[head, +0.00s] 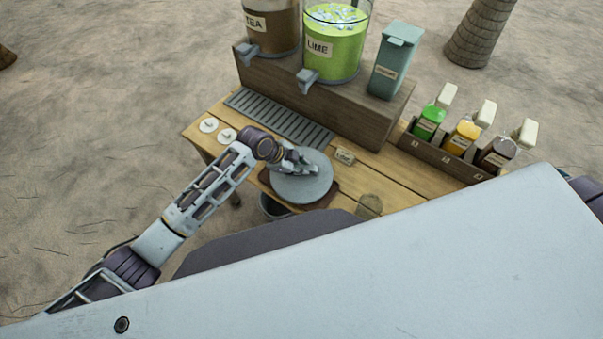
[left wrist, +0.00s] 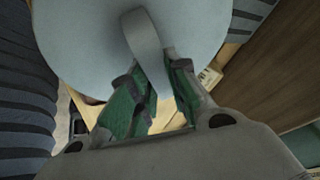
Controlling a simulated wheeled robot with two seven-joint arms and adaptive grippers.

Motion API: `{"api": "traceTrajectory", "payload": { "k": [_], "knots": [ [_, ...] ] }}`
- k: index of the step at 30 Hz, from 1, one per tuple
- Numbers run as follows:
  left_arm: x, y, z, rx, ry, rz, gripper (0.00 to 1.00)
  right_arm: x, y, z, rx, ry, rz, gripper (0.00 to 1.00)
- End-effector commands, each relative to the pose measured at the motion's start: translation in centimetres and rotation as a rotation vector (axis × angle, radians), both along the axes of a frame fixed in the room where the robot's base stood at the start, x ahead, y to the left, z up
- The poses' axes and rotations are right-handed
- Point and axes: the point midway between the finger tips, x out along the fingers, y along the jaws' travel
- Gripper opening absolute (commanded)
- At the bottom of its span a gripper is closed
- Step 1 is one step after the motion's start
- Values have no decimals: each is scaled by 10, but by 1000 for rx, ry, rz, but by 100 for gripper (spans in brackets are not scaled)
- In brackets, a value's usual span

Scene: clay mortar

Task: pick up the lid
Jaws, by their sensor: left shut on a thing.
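The lid (head: 303,187) is a round grey disc with a strap-like handle (left wrist: 147,45) standing up from its top. In the head view it is over a dark brown board (head: 328,203) at the table's near edge. I cannot tell whether the lid touches what is below it. My left gripper (head: 308,168) is at the top of the lid, shut on its handle. In the left wrist view, the green-padded fingers (left wrist: 153,75) sit on both sides of the handle, and the lid's disc (left wrist: 85,45) fills the upper part. My right gripper is not in view.
Behind the lid are a drip grate (head: 280,118) and a wooden riser (head: 320,102) with tea and lime dispensers (head: 335,45). A small label block (head: 345,157) is just right of the lid. A rack of bottles (head: 440,155) stands farther right. A dark bucket (head: 272,207) is below the table's near edge.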

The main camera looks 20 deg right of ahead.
Motion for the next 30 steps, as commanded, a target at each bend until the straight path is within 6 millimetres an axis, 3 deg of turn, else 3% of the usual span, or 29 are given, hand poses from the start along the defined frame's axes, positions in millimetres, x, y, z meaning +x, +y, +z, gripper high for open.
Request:
{"api": "traceTrajectory", "payload": {
  "k": [16, 30],
  "knots": [
    [1, 0, 8, -2, -1, 1, 0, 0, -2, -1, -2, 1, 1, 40],
    [1, -1, 70, -3, -3, -2, 0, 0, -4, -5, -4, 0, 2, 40]
  ]
}}
